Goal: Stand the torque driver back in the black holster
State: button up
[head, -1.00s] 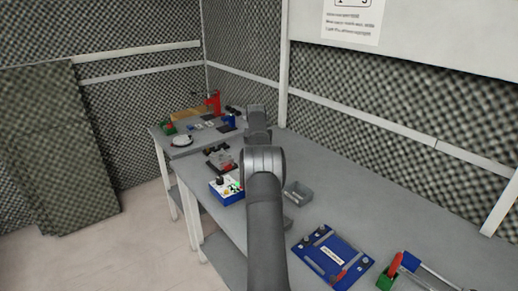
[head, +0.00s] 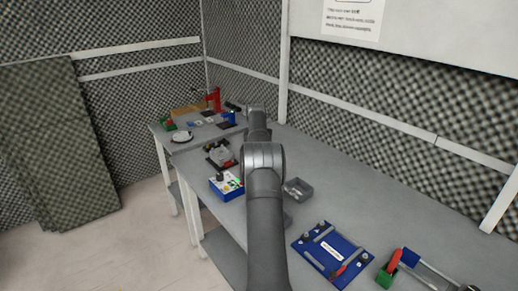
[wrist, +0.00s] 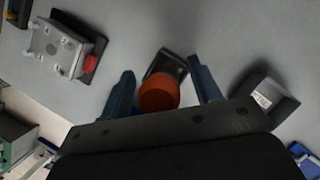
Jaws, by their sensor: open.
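In the wrist view an orange-red round handle end, which looks like the torque driver (wrist: 158,92), lies between the two fingers of my gripper (wrist: 163,88). The fingers are open, with a gap visible on the right side; contact on the left cannot be told. A black square holster (wrist: 172,62) shows just beyond the handle, partly covered by it. The driver's shaft is hidden below its handle, so I cannot tell for certain how deep it sits in the holster. In the head view my arm hides the driver, holster and fingers.
A grey fixture with a red part (wrist: 62,45) stands left in the wrist view. An open grey bin (wrist: 268,98) is close on the right; it also shows in the head view (head: 298,190). A blue board (head: 333,252) lies nearer on the bench.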

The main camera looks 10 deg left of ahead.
jog(key=v, duration=1.7)
jog(key=shift+r, duration=0.25)
jog(key=x, duration=1.7)
jog(key=shift+f, duration=0.25)
jog(key=shift+r, duration=0.15)
jog(key=shift+r, duration=0.1)
